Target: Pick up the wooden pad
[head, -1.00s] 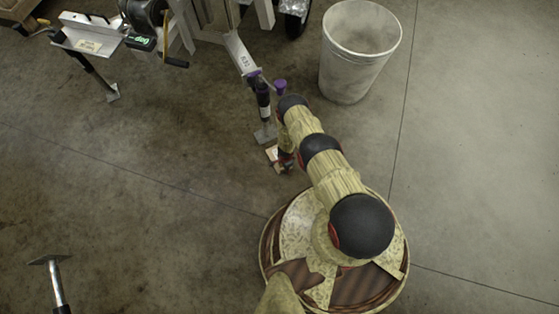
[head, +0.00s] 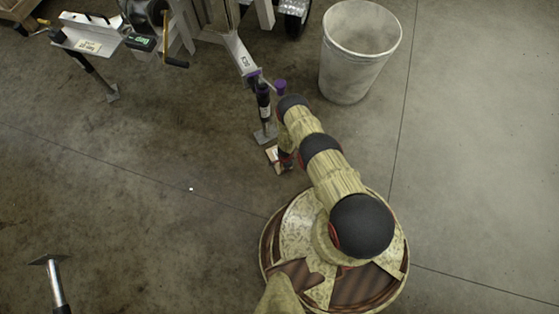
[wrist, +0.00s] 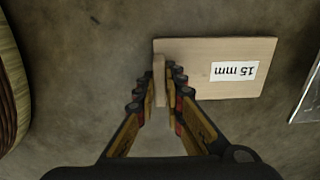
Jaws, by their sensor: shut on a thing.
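The wooden pad (wrist: 200,80) is a flat pale board with a white "15 mm" label, upside down in the wrist view. It also shows small beside my gripper in the head view (head: 271,153). My gripper (wrist: 160,78) is shut on a narrow upright wooden strip at the pad's left end, with a finger on each side. The strip looks like part of the pad, but the join is partly hidden by the right finger. In the head view my gripper (head: 286,160) is low and partly hidden by my arm. I cannot tell whether the pad is clear of the floor.
A trailer jack leg with a foot plate (head: 265,133) stands just behind the pad. A white bin (head: 350,75) is at the back right. A metal plate edge (wrist: 308,95) shows at the right of the wrist view. Open concrete lies to the left.

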